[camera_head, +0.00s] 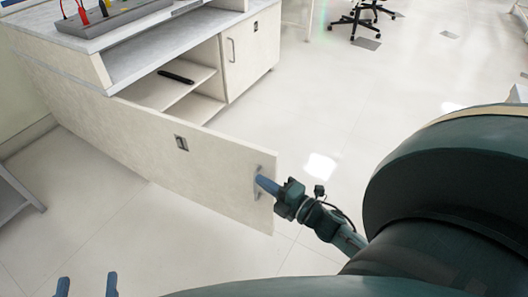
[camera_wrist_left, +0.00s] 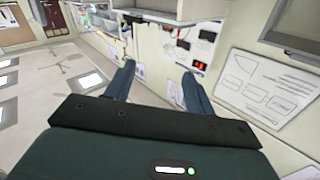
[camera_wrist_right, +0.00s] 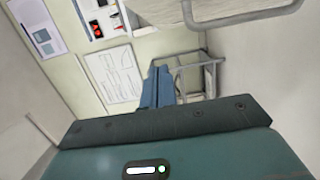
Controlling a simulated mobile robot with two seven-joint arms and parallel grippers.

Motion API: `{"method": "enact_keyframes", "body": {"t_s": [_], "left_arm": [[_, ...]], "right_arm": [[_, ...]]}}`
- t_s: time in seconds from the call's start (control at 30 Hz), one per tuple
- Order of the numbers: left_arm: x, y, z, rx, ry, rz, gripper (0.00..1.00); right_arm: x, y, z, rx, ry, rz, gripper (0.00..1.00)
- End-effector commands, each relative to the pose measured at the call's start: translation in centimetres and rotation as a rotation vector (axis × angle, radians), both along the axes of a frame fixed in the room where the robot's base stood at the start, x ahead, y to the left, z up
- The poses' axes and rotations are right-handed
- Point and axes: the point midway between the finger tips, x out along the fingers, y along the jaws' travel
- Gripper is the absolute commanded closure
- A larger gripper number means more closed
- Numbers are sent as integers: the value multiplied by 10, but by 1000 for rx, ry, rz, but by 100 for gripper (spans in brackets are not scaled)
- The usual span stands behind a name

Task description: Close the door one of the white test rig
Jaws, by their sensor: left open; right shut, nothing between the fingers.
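The white test rig (camera_head: 95,42) stands at the upper left in the head view. One of its doors (camera_head: 215,165) is swung wide open, showing the shelves inside. A bar handle (camera_head: 259,178) sits near the door's free edge. My right gripper (camera_head: 263,183) is shut and empty, its blue fingertips at the handle; I cannot tell whether they touch it. In the right wrist view its closed fingers (camera_wrist_right: 157,88) lie below a pale bar handle (camera_wrist_right: 240,14). My left gripper (camera_head: 87,284) is open and empty at the lower left, also seen in the left wrist view (camera_wrist_left: 155,70).
The second rig door (camera_head: 250,50) is closed. A black object (camera_head: 176,77) lies on the upper shelf. A grey tray with cables (camera_head: 115,14) sits on top. Open floor lies right of the rig, with office chairs (camera_head: 360,18) farther back. A grey table edge (camera_head: 18,195) is at far left.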

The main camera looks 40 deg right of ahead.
Motion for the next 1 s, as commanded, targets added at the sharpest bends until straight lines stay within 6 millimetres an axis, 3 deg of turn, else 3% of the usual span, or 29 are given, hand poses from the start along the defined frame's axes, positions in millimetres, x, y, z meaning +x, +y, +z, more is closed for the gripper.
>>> {"method": "enact_keyframes", "body": {"t_s": [0.4, 0.63, 1.0], "left_arm": [[-4, -8, -2, -13, -114, -40, 46], [-3, -9, -1, -32, -119, -44, 46], [-3, -9, 0, -38, -119, -45, 46]], "right_arm": [[83, 13, -1, -1, 1, -2, 100], [94, -12, -1, 1, 1, -1, 100], [96, -18, 0, 4, 2, -2, 100]]}}
